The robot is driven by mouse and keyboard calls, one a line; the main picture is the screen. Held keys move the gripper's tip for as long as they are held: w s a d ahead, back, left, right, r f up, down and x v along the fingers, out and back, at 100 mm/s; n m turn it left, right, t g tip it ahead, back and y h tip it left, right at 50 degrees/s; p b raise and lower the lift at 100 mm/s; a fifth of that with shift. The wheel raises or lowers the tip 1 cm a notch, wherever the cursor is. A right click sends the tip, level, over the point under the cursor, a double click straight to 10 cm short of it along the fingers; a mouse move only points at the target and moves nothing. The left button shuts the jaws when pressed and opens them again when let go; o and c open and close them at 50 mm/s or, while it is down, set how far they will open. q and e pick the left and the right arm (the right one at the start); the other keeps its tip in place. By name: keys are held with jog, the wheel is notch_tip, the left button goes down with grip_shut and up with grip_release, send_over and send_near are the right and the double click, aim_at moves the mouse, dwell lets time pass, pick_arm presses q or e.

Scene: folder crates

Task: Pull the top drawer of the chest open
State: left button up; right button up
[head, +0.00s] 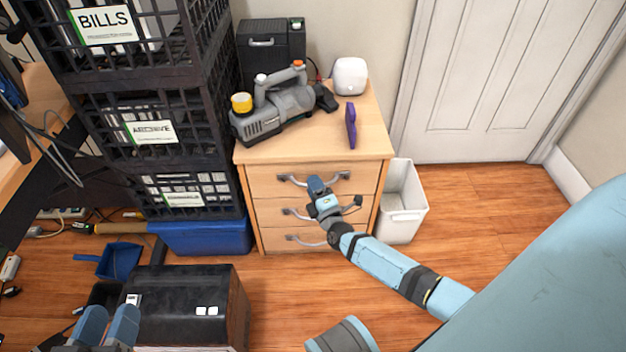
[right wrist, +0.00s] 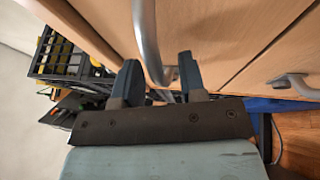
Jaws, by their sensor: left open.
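The wooden chest (head: 262,205) stands in the middle of the head view, and its drawers look shut. The top drawer (head: 358,184) has a grey bow handle (head: 290,180). My right gripper (head: 317,184) is at the middle of that handle and hides part of it. In the right wrist view, my right gripper (right wrist: 160,82) is open, with the handle (right wrist: 147,40) between its two fingers; I cannot tell whether either finger touches it. My left gripper (head: 109,322) is open and empty at the lower left, by a black-topped box.
A grey tool (head: 275,112), purple object (head: 351,125) and white device (head: 350,76) are on the chest top. A white bin (head: 407,205) stands right of the chest. Stacked black crates (head: 150,105) and a blue box (head: 205,237) are left.

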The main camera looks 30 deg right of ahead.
pick_arm(q)
jog(key=shift+w+d+r, duration=0.1)
jog(key=shift+w, duration=0.05)
pick_arm(e)
jog(key=shift+w, duration=0.25)
jog(key=shift+c, duration=0.2)
pick_arm(q)
jog(key=shift+f, duration=0.2)
pick_arm(e)
grip_shut()
